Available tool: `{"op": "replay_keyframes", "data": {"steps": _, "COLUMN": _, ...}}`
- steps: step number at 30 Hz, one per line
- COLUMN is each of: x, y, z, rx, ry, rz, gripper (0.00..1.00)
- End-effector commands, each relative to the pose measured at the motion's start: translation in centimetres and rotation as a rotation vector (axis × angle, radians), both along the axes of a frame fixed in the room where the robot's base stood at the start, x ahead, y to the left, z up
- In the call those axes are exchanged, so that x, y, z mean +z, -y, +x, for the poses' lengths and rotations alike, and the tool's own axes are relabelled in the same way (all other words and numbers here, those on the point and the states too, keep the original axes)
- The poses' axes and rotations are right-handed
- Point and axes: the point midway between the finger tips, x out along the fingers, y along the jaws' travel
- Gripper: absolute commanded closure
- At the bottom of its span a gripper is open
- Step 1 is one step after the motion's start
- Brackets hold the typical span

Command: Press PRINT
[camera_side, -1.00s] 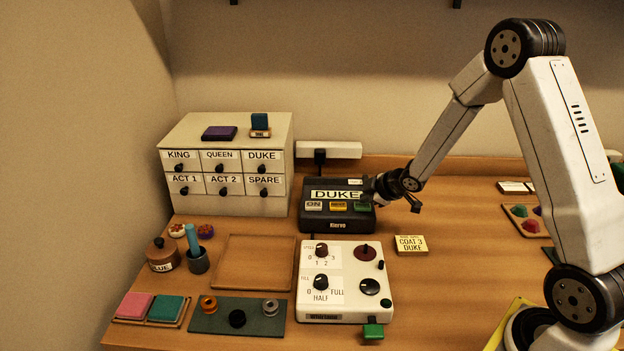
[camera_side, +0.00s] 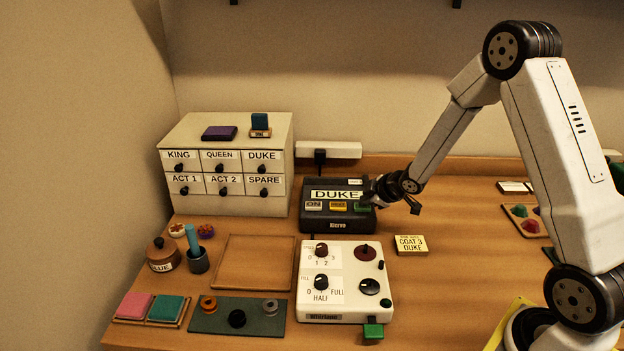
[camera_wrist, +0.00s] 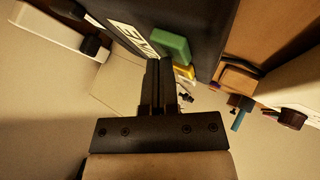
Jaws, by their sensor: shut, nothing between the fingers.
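The black label printer (camera_side: 337,218) stands on the table in front of the power strip, with DUKE on its display (camera_side: 334,196). A row of keys runs below the display: a grey ON key (camera_side: 314,205), a yellow key (camera_side: 338,206) and a green key (camera_side: 361,207). My gripper (camera_side: 371,190) is shut and empty at the printer's right end, close to the green key. In the wrist view the closed fingertips (camera_wrist: 160,65) are beside the green key (camera_wrist: 173,45) and the yellow key (camera_wrist: 184,72). I cannot tell whether they touch. The key lettering is too small to read.
A drawer cabinet (camera_side: 226,160) stands left of the printer. A white control box (camera_side: 343,305) with knobs lies in front, and a yellow COAT 3 DUKE note (camera_side: 410,245) to its right. An empty wooden tray (camera_side: 254,263) is at the left.

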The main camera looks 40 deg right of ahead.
Motion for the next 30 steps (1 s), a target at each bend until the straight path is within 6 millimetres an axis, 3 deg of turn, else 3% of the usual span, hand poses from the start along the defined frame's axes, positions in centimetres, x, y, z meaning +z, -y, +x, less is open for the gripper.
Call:
{"op": "replay_keyframes", "data": {"steps": 21, "x": -0.40, "y": 0.01, "z": -0.03, "rx": -0.001, "ry": -0.001, "rz": 0.001, "gripper": 1.00}}
{"op": "replay_keyframes", "data": {"steps": 30, "x": 0.36, "y": 0.01, "z": -0.03, "rx": -0.001, "ry": -0.001, "rz": 0.001, "gripper": 1.00}}
